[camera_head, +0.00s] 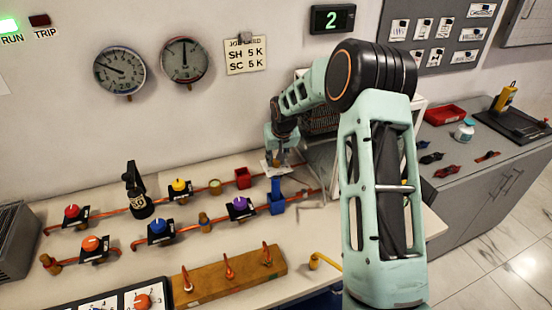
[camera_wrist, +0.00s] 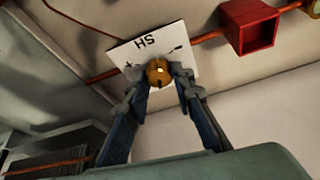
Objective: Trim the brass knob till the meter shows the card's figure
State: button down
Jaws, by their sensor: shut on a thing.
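A brass knob (camera_wrist: 158,72) sits on a white plate (camera_wrist: 185,62) marked with "SH" upside down and plus and minus signs in the wrist view. My gripper (camera_wrist: 160,82) is shut on the knob, one finger on each side. In the head view my gripper (camera_head: 279,158) is at the white plate by the wall end of the bench, and the knob is mostly hidden. The meter (camera_head: 332,18) on the wall shows a green "2". The card (camera_head: 246,55) reads "SH 5 K" and "SC 5 K".
A red box (camera_head: 243,178) and a blue stand (camera_head: 277,195) are close by my gripper. Orange pipes with several coloured knobs (camera_head: 180,187) run along the bench. A wooden rack (camera_head: 215,283) is in front. Two round gauges (camera_head: 120,71) hang on the wall.

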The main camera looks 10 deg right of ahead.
jog(key=shift+d+n+g+y+p, duration=0.1)
jog(key=shift+n+g+y+p, duration=0.45)
jog(key=shift+n, duration=1.35)
jog(key=shift+t, duration=0.35)
jog(key=c, duration=1.7)
grip_release()
jog(key=shift+o, duration=0.2)
jog(key=v, duration=1.2)
jog(key=shift+d, duration=0.2)
